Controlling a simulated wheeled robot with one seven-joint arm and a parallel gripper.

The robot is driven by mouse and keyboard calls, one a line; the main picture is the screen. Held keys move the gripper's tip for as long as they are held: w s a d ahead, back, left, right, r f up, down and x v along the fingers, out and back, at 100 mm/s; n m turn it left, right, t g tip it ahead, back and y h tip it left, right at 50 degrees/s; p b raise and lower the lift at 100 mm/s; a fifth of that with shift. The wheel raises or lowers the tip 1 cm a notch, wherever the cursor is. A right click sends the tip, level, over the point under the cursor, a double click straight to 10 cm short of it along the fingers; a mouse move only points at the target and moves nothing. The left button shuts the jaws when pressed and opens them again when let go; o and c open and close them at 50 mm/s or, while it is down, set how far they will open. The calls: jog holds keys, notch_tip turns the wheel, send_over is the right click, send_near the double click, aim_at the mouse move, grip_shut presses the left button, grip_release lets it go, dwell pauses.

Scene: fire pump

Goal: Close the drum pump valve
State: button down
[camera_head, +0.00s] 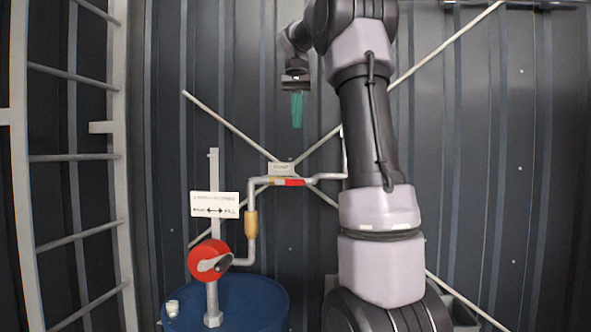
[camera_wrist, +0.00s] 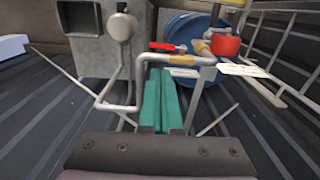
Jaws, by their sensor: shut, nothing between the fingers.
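The valve's red handle (camera_head: 290,182) lies roughly along the grey pipe, beside a brass fitting. In the wrist view the red handle (camera_wrist: 167,46) shows beyond my fingertips. The blue drum (camera_head: 245,303) stands at lower left with a red round pump (camera_head: 208,260) and crank on top. The drum (camera_wrist: 190,28) and red pump (camera_wrist: 226,46) also show in the wrist view. My gripper (camera_head: 297,124) points down above the handle in the picture, apart from it. Its teal fingers (camera_wrist: 162,76) are shut and empty.
A white sign with arrows (camera_head: 215,205) is on a post above the pump. Grey crossed braces (camera_head: 220,121) run along the dark ribbed wall. A ladder-like frame (camera_head: 70,155) stands at left. A grey metal box (camera_wrist: 105,45) is at upper left in the wrist view.

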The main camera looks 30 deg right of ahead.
send_near(303, 185)
jog(key=f, duration=0.1)
jog(key=w+f, duration=0.1)
jog(key=f, duration=0.1)
jog(key=a+f, duration=0.1)
jog(key=f, duration=0.1)
jog(key=shift+w+a+f, duration=0.1)
jog(key=shift+w+f, duration=0.05)
dwell(0.4)
jog(key=f+t+y, duration=0.1)
jog(key=d+f+t+y, duration=0.1)
jog(key=y, duration=0.1)
jog(key=shift+s, duration=0.35)
notch_tip(303, 185, down, 3)
jog(key=t+y, duration=0.1)
jog(key=y, duration=0.1)
jog(key=t+y, duration=0.1)
jog(key=shift+s+d+r+t+y, duration=0.1)
jog(key=shift+d+t+y, duration=0.05)
jog(key=shift+t+y, duration=0.2)
jog(key=f+t+y, duration=0.1)
jog(key=y, duration=0.1)
jog(key=w+a+f+t+y, duration=0.1)
jog(key=f+t+y, duration=0.1)
jog(key=y, duration=0.1)
jog(key=a+f+t+y, duration=0.1)
jog(key=f+t+y, duration=0.1)
jog(key=shift+w+a, duration=0.25)
jog(key=shift+w, duration=0.1)
jog(key=shift+a, duration=0.1)
